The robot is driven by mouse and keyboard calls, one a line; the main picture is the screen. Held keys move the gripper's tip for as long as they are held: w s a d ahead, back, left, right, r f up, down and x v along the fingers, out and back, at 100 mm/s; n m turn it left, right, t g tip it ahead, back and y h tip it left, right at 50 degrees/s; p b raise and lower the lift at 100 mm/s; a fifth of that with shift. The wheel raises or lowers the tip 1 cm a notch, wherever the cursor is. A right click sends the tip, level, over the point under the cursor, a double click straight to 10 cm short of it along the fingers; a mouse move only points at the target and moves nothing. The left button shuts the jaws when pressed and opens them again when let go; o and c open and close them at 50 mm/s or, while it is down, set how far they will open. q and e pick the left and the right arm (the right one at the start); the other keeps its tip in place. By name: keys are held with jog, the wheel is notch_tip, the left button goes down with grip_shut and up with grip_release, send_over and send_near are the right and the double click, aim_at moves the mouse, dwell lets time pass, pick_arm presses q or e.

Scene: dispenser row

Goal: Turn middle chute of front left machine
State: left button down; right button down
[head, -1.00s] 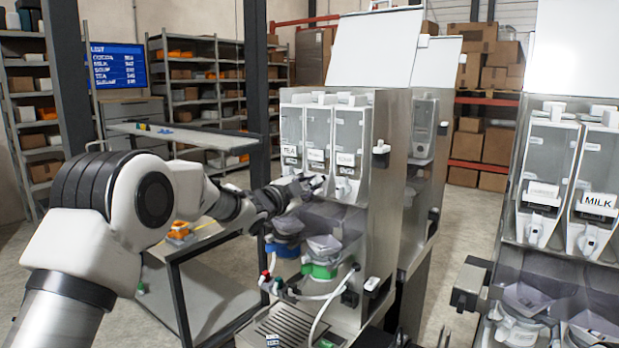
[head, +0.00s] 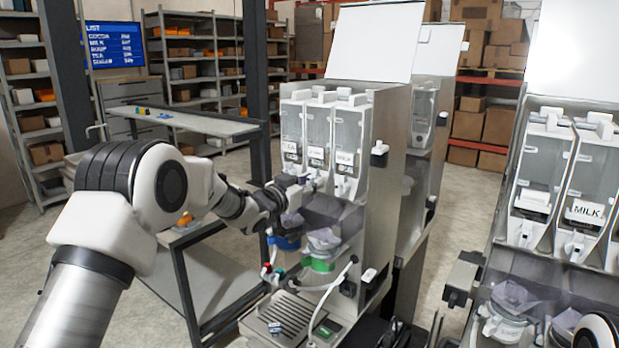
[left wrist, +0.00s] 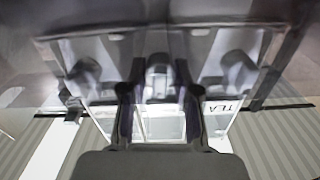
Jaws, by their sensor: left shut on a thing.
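The front left machine (head: 385,200) has three clear canisters side by side. The left canister (head: 291,130) is labelled TEA; the middle canister (head: 318,130) and right canister (head: 346,132) have labels too small to read surely. My left gripper (head: 300,188) is at the foot of the middle canister and hides its chute in the head view. In the left wrist view, the middle chute (left wrist: 158,78) sits between the two dark fingers of my left gripper (left wrist: 158,92), which is shut on it. Its exact turn angle is hard to tell. My right gripper is not seen.
Bowls with blue and green collars (head: 320,262) sit below the chutes, with a hose (head: 335,290) and a drip tray (head: 280,315) under them. Another machine with a MILK canister (head: 585,210) stands at the right. A metal table (head: 190,122) is behind my left arm.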

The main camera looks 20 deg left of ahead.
pick_arm(q)
jog(key=shift+n, duration=0.6)
jog(key=c, duration=1.2)
grip_release()
jog(key=v, duration=1.2)
jog(key=shift+w, duration=0.1)
